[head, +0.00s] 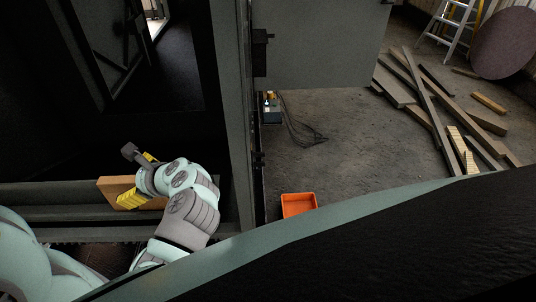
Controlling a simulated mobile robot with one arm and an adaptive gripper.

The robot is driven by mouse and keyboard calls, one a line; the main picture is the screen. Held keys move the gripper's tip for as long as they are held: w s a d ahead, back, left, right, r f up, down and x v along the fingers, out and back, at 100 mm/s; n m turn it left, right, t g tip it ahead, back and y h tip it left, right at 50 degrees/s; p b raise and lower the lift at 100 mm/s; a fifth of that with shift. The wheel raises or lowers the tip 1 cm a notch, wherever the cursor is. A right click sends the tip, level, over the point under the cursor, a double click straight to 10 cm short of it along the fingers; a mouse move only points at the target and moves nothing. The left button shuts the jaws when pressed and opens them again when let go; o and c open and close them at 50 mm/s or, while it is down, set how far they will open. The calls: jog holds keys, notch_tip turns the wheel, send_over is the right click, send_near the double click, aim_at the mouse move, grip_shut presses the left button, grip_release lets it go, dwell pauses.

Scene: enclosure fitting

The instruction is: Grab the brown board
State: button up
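The brown board (112,187) is a flat light-brown piece at the lower left of the head view, standing at the edge of a dark ledge inside the enclosure. My gripper (138,182) is right at the board, at the end of my white and grey arm. A yellow part overlaps the board's lower front, and another yellow part and a dark block show above it. The wrist hides the board's right side. Whether the fingers are closed on the board cannot be made out.
The dark enclosure (230,120) surrounds my arm, with a frame post to its right and an open door panel (320,45). An orange tray (299,205) and a small blue device (271,108) with cables lie beyond. Planks (425,95) and a ladder (448,25) are at the right; the middle floor is clear.

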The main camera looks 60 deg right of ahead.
jog(key=shift+w+a+f, duration=0.1)
jog(key=shift+w+f, duration=0.1)
jog(key=shift+w, duration=0.15)
grip_shut()
dwell(0.6)
